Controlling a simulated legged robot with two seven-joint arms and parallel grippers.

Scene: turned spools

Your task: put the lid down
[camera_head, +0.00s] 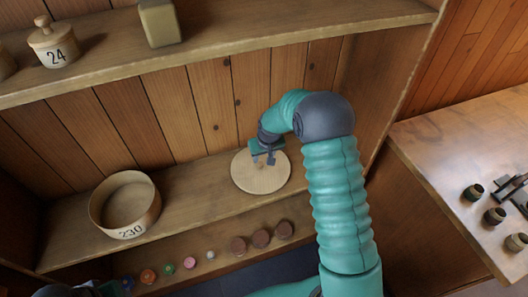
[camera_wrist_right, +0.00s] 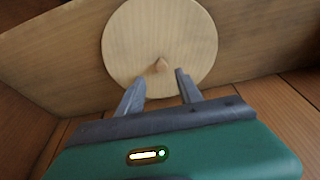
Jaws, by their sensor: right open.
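The lid is a pale round wooden disc (camera_head: 262,182) lying flat on the middle shelf in the head view. In the right wrist view the lid (camera_wrist_right: 160,35) shows with a small knob (camera_wrist_right: 160,66) near its middle. My right gripper (camera_head: 264,160) is over the lid; in the wrist view its two fingers (camera_wrist_right: 158,90) are apart, with nothing between them, close to the knob. A round open wooden box (camera_head: 125,232) marked 230 stands on the same shelf, left of the lid.
Small coloured pieces and several brown spools (camera_head: 261,238) line a lower ledge. A side table (camera_head: 470,150) at right carries dark cups (camera_head: 495,215). Bare shelf lies between box and lid.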

